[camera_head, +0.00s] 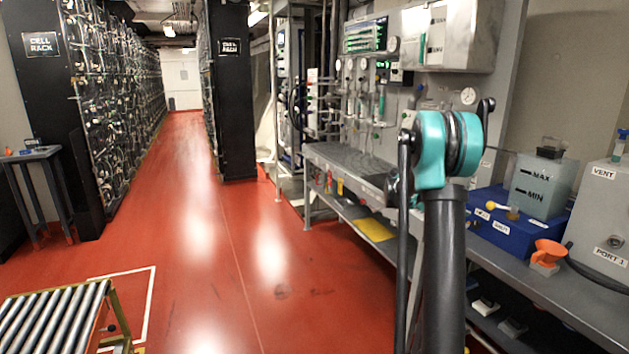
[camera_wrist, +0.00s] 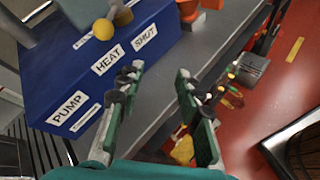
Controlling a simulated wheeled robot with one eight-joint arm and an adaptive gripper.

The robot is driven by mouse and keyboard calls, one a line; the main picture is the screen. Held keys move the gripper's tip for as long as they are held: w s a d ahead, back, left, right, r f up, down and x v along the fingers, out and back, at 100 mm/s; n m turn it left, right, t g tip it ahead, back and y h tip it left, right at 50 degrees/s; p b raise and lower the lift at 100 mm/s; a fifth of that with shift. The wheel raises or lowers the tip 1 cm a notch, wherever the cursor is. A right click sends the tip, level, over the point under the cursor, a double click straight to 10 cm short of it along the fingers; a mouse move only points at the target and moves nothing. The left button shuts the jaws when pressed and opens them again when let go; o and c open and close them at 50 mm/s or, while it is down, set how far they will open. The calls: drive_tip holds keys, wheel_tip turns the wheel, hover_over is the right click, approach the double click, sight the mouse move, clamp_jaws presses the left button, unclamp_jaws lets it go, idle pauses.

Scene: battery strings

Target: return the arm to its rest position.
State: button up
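My arm stands up on the right of the head view, with its teal joint (camera_head: 447,150) bent at the top in front of the workbench. My gripper does not clearly show in the head view. In the wrist view, my gripper (camera_wrist: 157,78) has its two green fingers apart with nothing between them. It points over the grey bench top (camera_wrist: 208,48), beside a blue box (camera_wrist: 105,55) with labels reading PUMP, HEAT and SHUT. I cannot tell the height of the fingers above the bench.
The blue box (camera_head: 520,232) carries a MAX/MIN container (camera_head: 541,186). An orange funnel (camera_head: 547,256) and a grey PORT 1 tank (camera_head: 605,225) stand to its right. Cell racks (camera_head: 95,90) line the left. The red floor (camera_head: 215,240) is open; a roller stand (camera_head: 55,318) sits at lower left.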

drive_tip(key=s+a+f+m+t+y, duration=0.2)
drive_tip(key=s+a+f+m+y, duration=0.1)
drive_tip(key=s+a, duration=0.7)
drive_tip(key=s+a+f+m+t+y, duration=0.3)
drive_tip(key=s+a+f+y, duration=0.2)
drive_tip(key=s+a, duration=0.5)
drive_tip(key=s+a+f+m+t+y, duration=0.2)
drive_tip(key=s+a+f+m+y, duration=0.1)
drive_tip(key=s+a+f, duration=0.5)
drive_tip(key=s+a+y, duration=0.1)
drive_tip(key=s+a, duration=0.1)
drive_tip(key=s, duration=0.1)
drive_tip(key=shift+t+y, duration=0.3)
